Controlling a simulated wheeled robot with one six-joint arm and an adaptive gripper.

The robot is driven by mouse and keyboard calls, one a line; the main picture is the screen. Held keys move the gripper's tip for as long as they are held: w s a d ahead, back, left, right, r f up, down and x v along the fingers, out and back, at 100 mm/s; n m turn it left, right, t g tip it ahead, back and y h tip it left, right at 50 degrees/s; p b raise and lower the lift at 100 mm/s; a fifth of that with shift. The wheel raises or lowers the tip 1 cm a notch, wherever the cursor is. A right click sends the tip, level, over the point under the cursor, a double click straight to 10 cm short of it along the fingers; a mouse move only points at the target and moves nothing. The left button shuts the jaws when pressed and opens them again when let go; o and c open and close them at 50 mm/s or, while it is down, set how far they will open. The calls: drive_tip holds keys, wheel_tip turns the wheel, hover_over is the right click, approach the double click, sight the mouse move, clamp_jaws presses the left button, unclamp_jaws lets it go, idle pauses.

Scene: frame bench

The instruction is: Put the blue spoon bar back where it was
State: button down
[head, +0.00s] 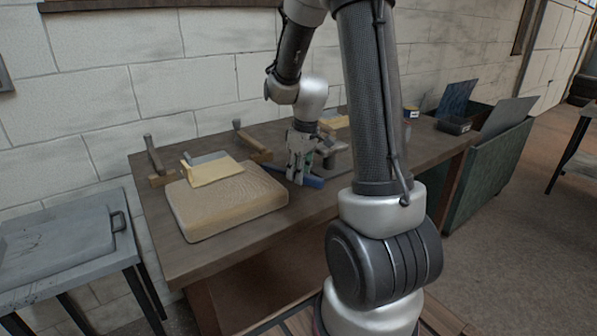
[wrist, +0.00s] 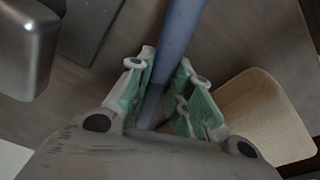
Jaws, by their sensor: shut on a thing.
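The blue spoon bar (head: 313,182) shows low at my gripper (head: 300,178), over the bench (head: 235,225). In the wrist view the blue bar (wrist: 177,50) runs from the top edge down between the green-padded fingers of my gripper (wrist: 163,85). The gripper is shut on it. The bar's lower end is hidden by the gripper body. In the head view most of the bar is hidden behind the gripper, and I cannot tell whether it touches the bench top.
A tan cushion-like block (head: 225,205) with a yellowish piece (head: 212,170) on it lies left of my gripper. Two hammer-like tools (head: 152,158) (head: 250,140) stand behind it. A grey side table (head: 65,245) stands at the left.

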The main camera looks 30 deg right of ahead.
drive_tip(key=shift+f, duration=0.55)
drive_tip(key=c, duration=1.2)
unclamp_jaws()
wheel_tip(320, 180, up, 12)
drive_tip(key=s, duration=0.1)
drive_tip(key=shift+s+d, duration=0.25)
drive_tip(key=shift+d, duration=0.1)
drive_tip(key=shift+f, duration=0.1)
